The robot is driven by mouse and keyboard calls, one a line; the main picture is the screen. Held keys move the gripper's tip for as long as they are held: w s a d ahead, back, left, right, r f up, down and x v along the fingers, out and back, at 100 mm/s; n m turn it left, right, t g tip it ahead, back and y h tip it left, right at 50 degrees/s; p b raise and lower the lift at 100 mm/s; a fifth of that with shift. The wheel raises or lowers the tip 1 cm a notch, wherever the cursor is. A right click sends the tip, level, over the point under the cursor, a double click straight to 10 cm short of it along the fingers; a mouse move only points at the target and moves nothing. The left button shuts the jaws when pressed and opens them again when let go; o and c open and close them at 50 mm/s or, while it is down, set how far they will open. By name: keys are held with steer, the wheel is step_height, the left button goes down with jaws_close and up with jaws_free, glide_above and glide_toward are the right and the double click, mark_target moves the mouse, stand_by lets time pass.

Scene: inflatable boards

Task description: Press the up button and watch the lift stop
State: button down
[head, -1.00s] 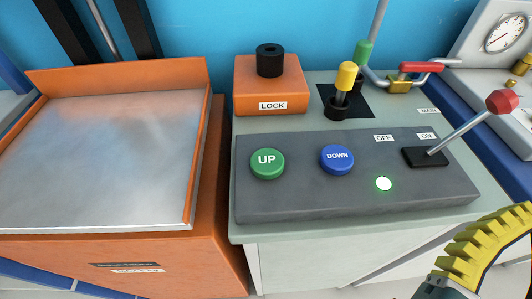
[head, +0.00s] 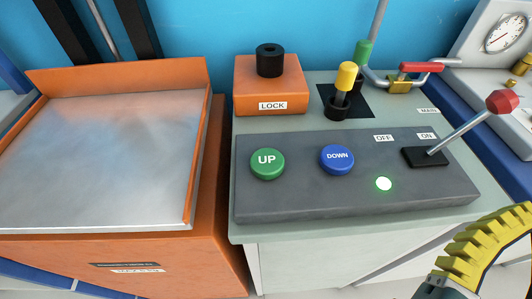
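The green UP button (head: 267,163) sits on the left of the dark grey control panel (head: 300,202). The blue DOWN button (head: 337,159) is to its right. The red-knobbed main lever (head: 460,131) leans toward the ON side. The lift (head: 207,145) is an orange frame with a metal platform, left of the panel. Part of my gripper (head: 478,258), with a yellow ribbed piece, shows at the lower right, apart from the buttons. Its fingertips cannot be made out.
An orange LOCK box (head: 270,95) with a black knob stands behind the UP button. A yellow-topped lever (head: 345,85) and a red-handled valve (head: 422,67) are behind the panel. A gauge (head: 505,33) is at the upper right. The space above the buttons is clear.

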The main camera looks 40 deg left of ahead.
steer(key=shift+r, duration=0.1)
step_height(320, 180, up, 25)
steer(key=p, duration=2.5)
